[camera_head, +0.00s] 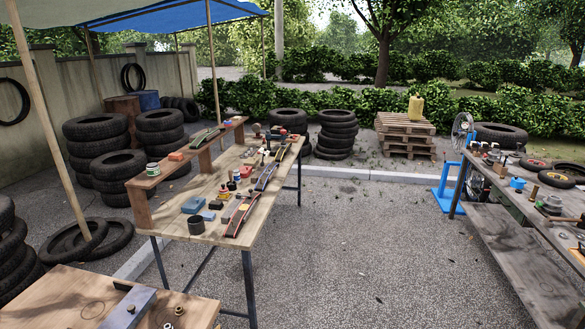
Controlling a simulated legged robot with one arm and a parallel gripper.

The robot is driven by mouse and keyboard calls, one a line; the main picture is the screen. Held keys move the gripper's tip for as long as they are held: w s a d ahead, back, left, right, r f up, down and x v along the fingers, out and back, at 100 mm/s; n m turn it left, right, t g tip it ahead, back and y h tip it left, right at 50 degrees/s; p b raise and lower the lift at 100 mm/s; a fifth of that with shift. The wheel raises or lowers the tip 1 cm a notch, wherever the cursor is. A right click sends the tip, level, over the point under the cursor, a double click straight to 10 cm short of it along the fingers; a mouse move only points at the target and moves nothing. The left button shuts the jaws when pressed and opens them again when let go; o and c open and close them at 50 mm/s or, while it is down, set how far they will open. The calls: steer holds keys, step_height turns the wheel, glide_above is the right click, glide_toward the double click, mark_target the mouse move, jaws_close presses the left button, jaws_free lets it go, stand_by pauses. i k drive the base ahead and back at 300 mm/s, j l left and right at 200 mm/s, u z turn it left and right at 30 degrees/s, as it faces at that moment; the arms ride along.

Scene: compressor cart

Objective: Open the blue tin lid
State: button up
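A small blue box (193,204), which looks like the blue tin, sits on the near left part of the middle wooden table (205,228). Its top looks covered, but it is too small to tell the lid's exact state. A smaller blue-grey block (215,205) lies just right of it. My gripper is not in view, and nothing is seen touching the box.
A dark cylinder (196,224) and red-and-black curved strips (240,216) lie near the box. A raised wooden shelf (180,160) runs along the table's left side. A cluttered bench (522,200) stands right. Open gravel (350,240) lies between the tables.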

mark_target(194, 204)
steer(key=i+u, duration=0.1)
steer(key=i, duration=0.4)
steer(key=i+l+u, duration=0.15)
steer(key=i, duration=0.4)
steer(key=i+l+u, duration=0.1)
steer(key=i, duration=0.4)
steer(key=i+j+u, duration=0.1)
steer(key=i+u, duration=0.2)
steer(key=u, duration=0.15)
steer(key=i+u, duration=0.25)
steer(key=u, duration=0.2)
steer(key=i+l+u, duration=0.15)
steer(key=i+u, duration=0.25)
steer(key=i+l+u, duration=0.15)
steer(key=u, duration=0.3)
